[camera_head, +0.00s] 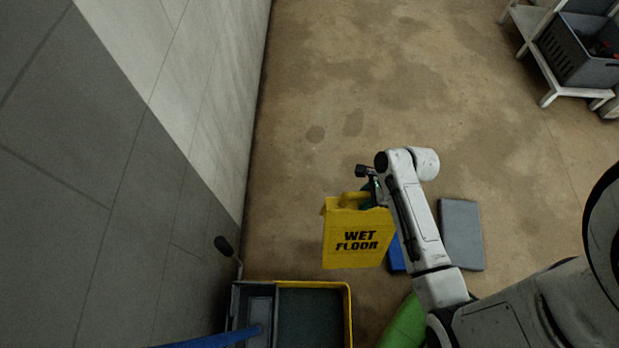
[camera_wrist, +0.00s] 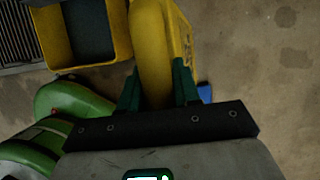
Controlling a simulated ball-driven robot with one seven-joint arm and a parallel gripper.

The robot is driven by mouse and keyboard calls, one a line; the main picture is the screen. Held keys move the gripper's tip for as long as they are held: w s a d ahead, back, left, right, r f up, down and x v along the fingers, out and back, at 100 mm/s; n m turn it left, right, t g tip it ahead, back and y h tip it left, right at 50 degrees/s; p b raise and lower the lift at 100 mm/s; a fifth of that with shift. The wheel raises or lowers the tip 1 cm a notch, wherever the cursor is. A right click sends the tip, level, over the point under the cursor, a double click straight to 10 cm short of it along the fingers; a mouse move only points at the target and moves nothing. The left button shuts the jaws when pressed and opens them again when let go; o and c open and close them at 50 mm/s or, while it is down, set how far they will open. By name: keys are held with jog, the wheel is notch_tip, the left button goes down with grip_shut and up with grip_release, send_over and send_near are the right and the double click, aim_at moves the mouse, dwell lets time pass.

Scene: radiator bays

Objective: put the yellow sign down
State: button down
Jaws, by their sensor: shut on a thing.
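The yellow sign (camera_head: 345,255) with "WET FLOOR" in black letters hangs from my gripper (camera_head: 372,188) in the head view. In the wrist view the yellow sign (camera_wrist: 152,40) stands between the two green fingers of my gripper (camera_wrist: 158,88), which are shut on its top. The sign looks roughly upright, with its lettered face toward the head camera. I cannot tell whether its lower edge touches the floor. My arm covers part of its right side in the head view.
A yellow-edged mop bucket (camera_head: 349,312) stands by the tiled wall (camera_head: 150,150). A green rounded thing (camera_head: 405,325), a blue object (camera_head: 396,258) and a grey slab (camera_head: 461,235) lie nearby. A shelf with a grey crate (camera_head: 575,60) is far right. The floor (camera_head: 370,90) beyond is clear, with damp patches.

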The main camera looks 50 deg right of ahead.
jog(key=shift+s+d+m, duration=0.15)
jog(key=shift+d+m, duration=0.05)
jog(key=shift+m, duration=0.1)
jog(key=shift+w, duration=0.25)
jog(key=w+d+f+b, duration=0.3)
jog(key=w+f+b, duration=0.2)
jog(key=w+f, duration=0.7)
jog(key=shift+w+f, duration=0.4)
jog(key=shift+w, duration=0.1)
jog(key=shift+f, duration=0.1)
jog(key=c, duration=0.8)
grip_release()
